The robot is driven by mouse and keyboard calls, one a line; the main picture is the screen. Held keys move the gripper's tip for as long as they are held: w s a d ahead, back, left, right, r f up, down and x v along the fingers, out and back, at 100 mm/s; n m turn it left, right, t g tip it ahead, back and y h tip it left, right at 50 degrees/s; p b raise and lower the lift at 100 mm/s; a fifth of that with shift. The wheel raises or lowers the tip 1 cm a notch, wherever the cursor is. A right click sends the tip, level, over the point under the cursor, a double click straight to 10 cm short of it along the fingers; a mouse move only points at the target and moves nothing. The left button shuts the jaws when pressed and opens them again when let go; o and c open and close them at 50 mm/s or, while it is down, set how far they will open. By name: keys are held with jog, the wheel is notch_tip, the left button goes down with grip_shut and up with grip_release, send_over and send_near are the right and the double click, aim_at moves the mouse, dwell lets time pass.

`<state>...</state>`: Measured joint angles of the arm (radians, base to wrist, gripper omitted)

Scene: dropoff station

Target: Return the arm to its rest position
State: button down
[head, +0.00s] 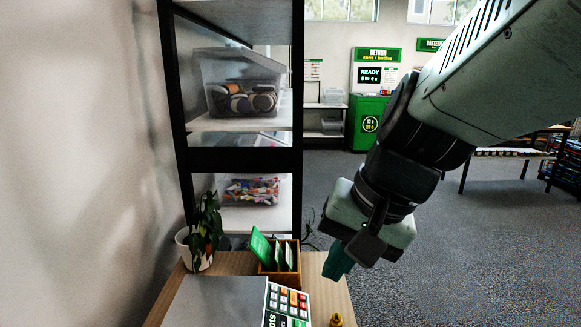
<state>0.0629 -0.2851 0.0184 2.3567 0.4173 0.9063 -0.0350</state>
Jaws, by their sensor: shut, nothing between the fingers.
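My gripper (338,262) hangs at the end of my arm, right of the middle of the head view. Its green fingers point down, near the right edge of the wooden table (322,284). The fingers look closed together and hold nothing. The gripper is to the right of a wooden box with green cards and appears above table height; its exact height is hard to tell. My arm comes in from the upper right and covers part of the room behind it.
A black-framed shelf (298,150) with clear bins (240,85) stands behind. Open carpet (470,255) lies to the right.

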jog(key=s+d+r+n+t+h, duration=0.3)
jog(key=s+d+r, duration=0.1)
jog(key=s, duration=0.3)
jog(key=shift+s+d+r+h, duration=0.25)
jog(key=shift+s+d+h, duration=0.1)
jog(key=shift+d, duration=0.1)
jog(key=c, duration=1.8)
grip_release()
